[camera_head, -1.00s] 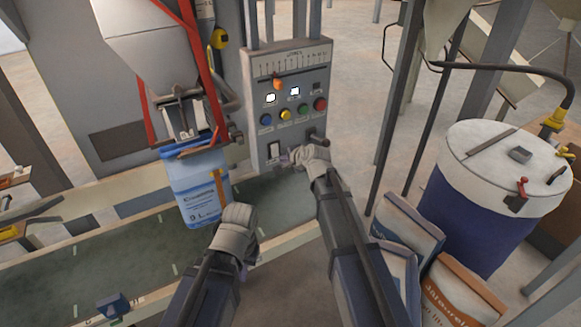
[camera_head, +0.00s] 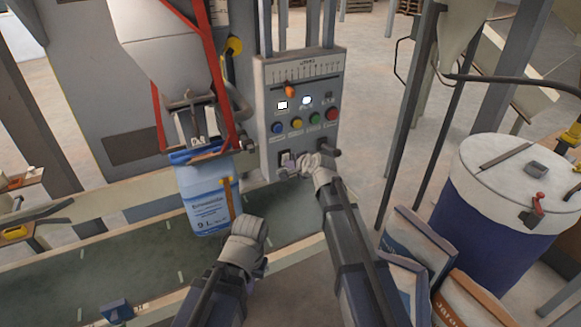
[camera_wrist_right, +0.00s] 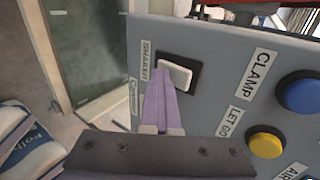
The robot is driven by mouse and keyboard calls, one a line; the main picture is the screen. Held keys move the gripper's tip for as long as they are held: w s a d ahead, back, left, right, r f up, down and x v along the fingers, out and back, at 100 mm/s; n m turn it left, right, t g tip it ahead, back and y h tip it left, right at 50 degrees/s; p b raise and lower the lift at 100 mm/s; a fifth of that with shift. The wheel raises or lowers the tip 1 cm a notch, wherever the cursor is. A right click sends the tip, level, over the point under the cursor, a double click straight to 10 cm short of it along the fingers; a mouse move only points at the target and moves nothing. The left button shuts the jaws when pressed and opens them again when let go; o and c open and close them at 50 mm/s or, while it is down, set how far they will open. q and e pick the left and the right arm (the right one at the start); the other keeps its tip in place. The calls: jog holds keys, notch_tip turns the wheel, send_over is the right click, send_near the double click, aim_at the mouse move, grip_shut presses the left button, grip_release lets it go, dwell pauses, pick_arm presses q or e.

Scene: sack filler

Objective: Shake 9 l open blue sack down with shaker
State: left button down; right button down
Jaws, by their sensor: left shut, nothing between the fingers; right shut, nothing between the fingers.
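The blue sack (camera_head: 207,200), marked 9 L, hangs upright under the filling spout (camera_head: 193,125), its top at the spout's clamp. The control panel (camera_head: 299,70) stands right of it. The shaker switch, a white rocker in a black frame, is at the panel's lower left; it shows in the right wrist view (camera_wrist_right: 176,74), beside the label SHAKER. My right gripper (camera_head: 290,166) is shut and empty, its purple fingertips (camera_wrist_right: 161,100) at the rocker's lower edge; I cannot tell whether they touch. My left gripper (camera_head: 246,238) appears shut, in front of the sack's lower right.
Blue, yellow, green and red buttons (camera_head: 331,115) line the panel above the switch, with a black lever to its right. A blue drum (camera_head: 490,215) with a white lid and several filled sacks (camera_head: 418,235) stand at right. The green conveyor belt (camera_head: 110,265) runs below the sack.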

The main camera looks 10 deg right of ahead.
jog(key=shift+w+r, duration=0.1)
jog(key=shift+r, duration=0.05)
jog(key=shift+r+p, duration=0.8)
jog(key=shift+p, duration=0.1)
jog(key=f+p+v, duration=0.1)
jog(key=p+v, duration=0.5)
jog(key=v, duration=0.7)
jog(key=shift+s+d+r, duration=0.2)
jog(key=shift+s, duration=0.4)
